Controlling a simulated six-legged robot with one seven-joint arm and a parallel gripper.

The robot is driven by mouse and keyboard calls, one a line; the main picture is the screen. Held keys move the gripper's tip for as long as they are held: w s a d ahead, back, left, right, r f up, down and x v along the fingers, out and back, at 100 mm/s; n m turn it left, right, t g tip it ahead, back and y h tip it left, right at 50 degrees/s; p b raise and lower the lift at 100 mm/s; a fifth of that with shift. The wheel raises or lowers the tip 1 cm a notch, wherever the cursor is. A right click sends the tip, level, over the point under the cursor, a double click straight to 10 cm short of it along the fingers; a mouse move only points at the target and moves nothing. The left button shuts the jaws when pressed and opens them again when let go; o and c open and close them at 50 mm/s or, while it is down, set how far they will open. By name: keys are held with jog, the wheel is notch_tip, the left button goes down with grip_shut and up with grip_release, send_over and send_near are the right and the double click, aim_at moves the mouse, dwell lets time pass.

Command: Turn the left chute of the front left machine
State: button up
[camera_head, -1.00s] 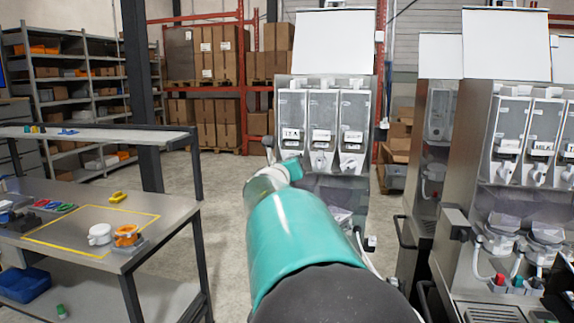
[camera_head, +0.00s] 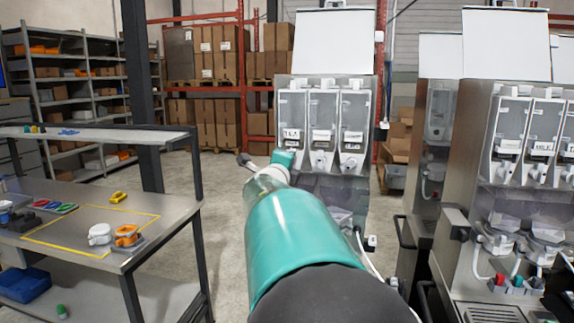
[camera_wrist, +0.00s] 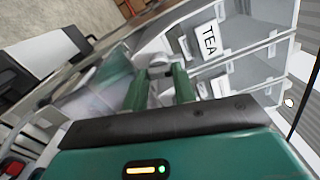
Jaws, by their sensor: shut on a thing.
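The front left machine (camera_head: 362,178) stands at the centre, with three clear canisters behind its open front. The left canister (camera_head: 292,108) bears a label that reads TEA in the wrist view (camera_wrist: 209,40). Below that label, the left chute (camera_wrist: 158,62) is a pale, rounded piece between the fingertips. My gripper (camera_wrist: 160,76) is shut on it with two green fingers. In the head view, my gripper (camera_head: 283,158) is at the machine's left side, and my teal arm hides the left chute. The middle chute (camera_head: 320,158) and right chute (camera_head: 350,160) show uncovered.
A second dispensing machine (camera_head: 480,180) stands close on the right. A steel workbench (camera_head: 165,212) with cups and small items is on the left. The floor (camera_head: 222,185) between bench and machine is clear. Shelves and racks with boxes (camera_head: 205,115) stand behind.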

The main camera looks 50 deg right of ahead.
jog(key=shift+n, duration=1.3)
jog(key=o, duration=1)
